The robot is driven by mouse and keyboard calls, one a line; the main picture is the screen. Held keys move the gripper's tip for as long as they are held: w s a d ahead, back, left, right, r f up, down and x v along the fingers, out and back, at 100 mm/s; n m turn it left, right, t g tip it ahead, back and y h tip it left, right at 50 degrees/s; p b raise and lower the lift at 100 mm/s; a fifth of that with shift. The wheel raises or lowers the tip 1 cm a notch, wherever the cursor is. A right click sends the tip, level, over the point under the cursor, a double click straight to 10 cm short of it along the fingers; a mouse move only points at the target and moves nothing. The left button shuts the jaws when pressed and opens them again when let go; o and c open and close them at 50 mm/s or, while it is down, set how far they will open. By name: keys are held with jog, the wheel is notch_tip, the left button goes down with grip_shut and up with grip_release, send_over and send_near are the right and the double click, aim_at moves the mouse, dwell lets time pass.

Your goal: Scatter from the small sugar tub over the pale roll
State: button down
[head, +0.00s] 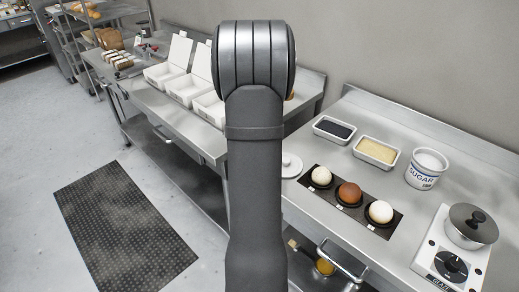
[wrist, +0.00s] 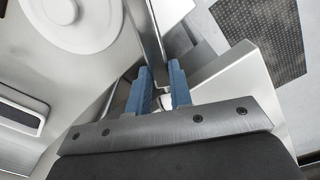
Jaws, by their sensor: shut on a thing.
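A white tub marked SUGAR (head: 427,170) stands on the right bench in the head view, with white contents at its top. A dark board (head: 397,222) in front of it holds a cream roll (head: 321,176), a brown roll (head: 348,194) and a whiter roll (head: 380,211) in a row. My gripper (wrist: 160,80) shows only in the wrist view, its blue fingers closed around a narrow metal thing (wrist: 149,35). What that thing is cannot be made out clearly. In the head view my arm hides the gripper.
A tray of dark bits (head: 334,128) and a tray of yellowish bits (head: 377,150) sit behind the rolls. A white round thing (head: 291,165) is beside my arm. White boxes (head: 168,72) line the left bench.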

jog(key=w+d+r, duration=0.4)
jog(key=w+d, duration=0.1)
jog(key=d, duration=0.4)
jog(key=s+d+r, duration=0.2)
jog(key=d, duration=0.8)
jog(key=s+d+r, duration=0.1)
jog(key=d, duration=0.8)
jog(key=s+d+r, duration=0.3)
jog(key=s+d, duration=0.7)
jog(key=d, duration=0.5)
jog(key=s+d+r, duration=0.3)
jog(key=s+d, duration=0.8)
jog(key=d, duration=0.3)
jog(key=shift+s+a+f+t+h, duration=0.1)
jog(key=shift+a+f+t+h, duration=0.4)
jog(key=shift+h, duration=1.15)
jog(key=shift+s+a+f+t+h, duration=0.1)
jog(key=shift+a+f+t+h, duration=0.15)
jog(key=shift+f+t+h, duration=0.95)
jog(key=shift+s+a+f+g+h, duration=0.1)
jog(key=shift+a+f+g+h, duration=0.2)
jog(key=shift+h, duration=1.85)
jog(key=shift+a+f+t+h, duration=0.3)
jog(key=shift+t+h, duration=0.2)
jog(key=shift+h, duration=0.2)
